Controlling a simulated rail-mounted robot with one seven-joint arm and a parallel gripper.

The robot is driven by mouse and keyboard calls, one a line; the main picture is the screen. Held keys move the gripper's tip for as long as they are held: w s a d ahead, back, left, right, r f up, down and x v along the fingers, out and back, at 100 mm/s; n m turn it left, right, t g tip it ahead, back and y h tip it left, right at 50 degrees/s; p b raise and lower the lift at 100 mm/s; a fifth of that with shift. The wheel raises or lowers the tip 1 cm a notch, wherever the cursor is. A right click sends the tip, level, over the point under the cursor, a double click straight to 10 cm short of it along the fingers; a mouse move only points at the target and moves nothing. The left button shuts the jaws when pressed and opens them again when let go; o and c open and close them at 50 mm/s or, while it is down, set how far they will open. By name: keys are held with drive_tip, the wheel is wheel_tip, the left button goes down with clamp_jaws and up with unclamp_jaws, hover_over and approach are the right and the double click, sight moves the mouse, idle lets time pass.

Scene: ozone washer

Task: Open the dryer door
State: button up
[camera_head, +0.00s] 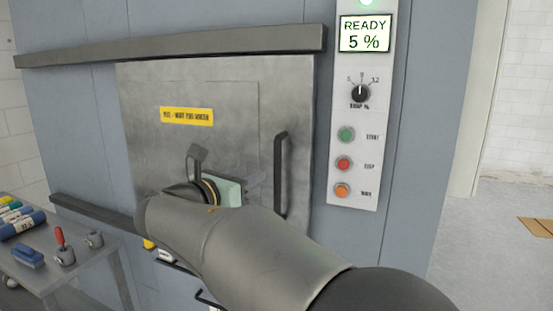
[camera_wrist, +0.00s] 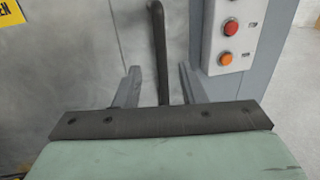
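The dryer door (camera_head: 225,120) is a grey metal panel with a yellow label, and it looks shut in the blue-grey front. Its dark vertical bar handle (camera_head: 281,165) is on the right side of the door. In the wrist view the handle (camera_wrist: 158,45) runs down between the two fingers of my gripper (camera_wrist: 158,82). The fingers are apart, with visible gaps on both sides of the bar. In the head view my gripper (camera_head: 253,183) is just left of the handle, its fingers pointing towards it. The handle's lower end is hidden in the wrist view.
A control panel (camera_head: 360,130) with a "READY 5 %" display, a knob and several buttons is right of the door. Dark rails (camera_head: 170,47) run above and below the door. A grey table (camera_head: 75,262) with bottles and tools stands at lower left. Open floor (camera_head: 490,240) is at right.

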sight(275, 162)
drive_tip(key=p+x, duration=0.2)
drive_tip(key=x, duration=1)
drive_tip(key=shift+w, duration=0.1)
clamp_jaws()
